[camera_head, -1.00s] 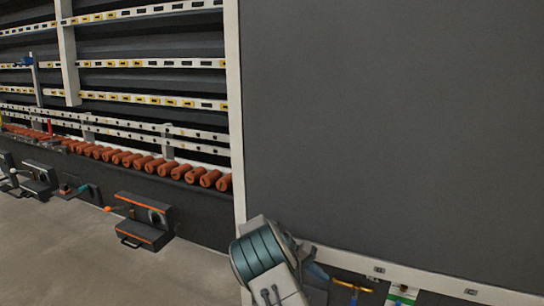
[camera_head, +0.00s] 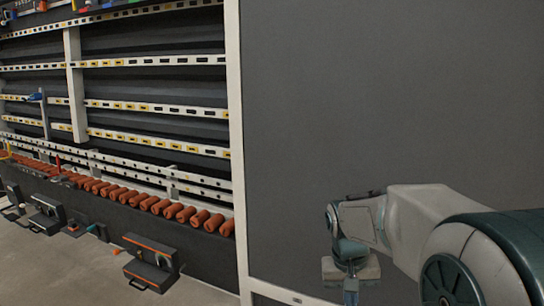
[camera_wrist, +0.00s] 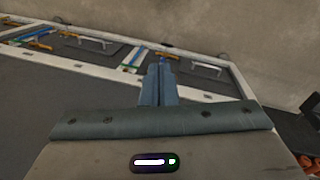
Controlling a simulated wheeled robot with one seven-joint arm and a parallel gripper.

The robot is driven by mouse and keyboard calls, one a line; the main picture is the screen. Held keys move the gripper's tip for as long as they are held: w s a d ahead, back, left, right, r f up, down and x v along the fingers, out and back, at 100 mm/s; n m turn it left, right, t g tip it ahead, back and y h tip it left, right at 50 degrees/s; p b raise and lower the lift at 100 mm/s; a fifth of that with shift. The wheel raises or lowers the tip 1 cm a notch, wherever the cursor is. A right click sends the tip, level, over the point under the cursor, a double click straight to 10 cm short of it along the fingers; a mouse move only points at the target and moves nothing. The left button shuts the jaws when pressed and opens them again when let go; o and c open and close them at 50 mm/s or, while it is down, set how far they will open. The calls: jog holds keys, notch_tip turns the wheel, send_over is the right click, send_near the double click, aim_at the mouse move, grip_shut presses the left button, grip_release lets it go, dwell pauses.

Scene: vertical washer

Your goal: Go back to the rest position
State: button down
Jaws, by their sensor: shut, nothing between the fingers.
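My gripper (camera_wrist: 158,84) shows in the wrist view with its two blue-grey fingers together and nothing between them. Its fingertips lie in front of a white-framed dark panel (camera_wrist: 60,96), seen at a slant; I cannot tell the distance. In the head view my arm reaches in from the right edge and bends down at the wrist, in front of a large plain dark panel (camera_head: 380,90). The fingertips are not clear there, at the lower edge of the picture.
A rack with pale slotted rails (camera_head: 155,62) stands at the left. A row of orange cylinders (camera_head: 160,207) lies along its lower ledge. Dark cases with orange trim (camera_head: 152,262) stand at its foot. Bare floor (camera_head: 90,275) lies in front. Tools with yellow parts (camera_wrist: 127,68) sit along the panel.

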jog(key=s+a+r+n+t+y+p, duration=0.1)
jog(key=s+a+r+t+p, duration=0.1)
jog(key=s+r+p, duration=0.6)
jog(key=s+r+t, duration=0.1)
jog(key=s+r, duration=0.2)
jog(key=s, duration=0.1)
jog(key=shift+s+r+y, duration=0.3)
jog(key=shift+s+r, duration=0.05)
jog(key=shift+r, duration=0.05)
jog(key=shift+d, duration=0.2)
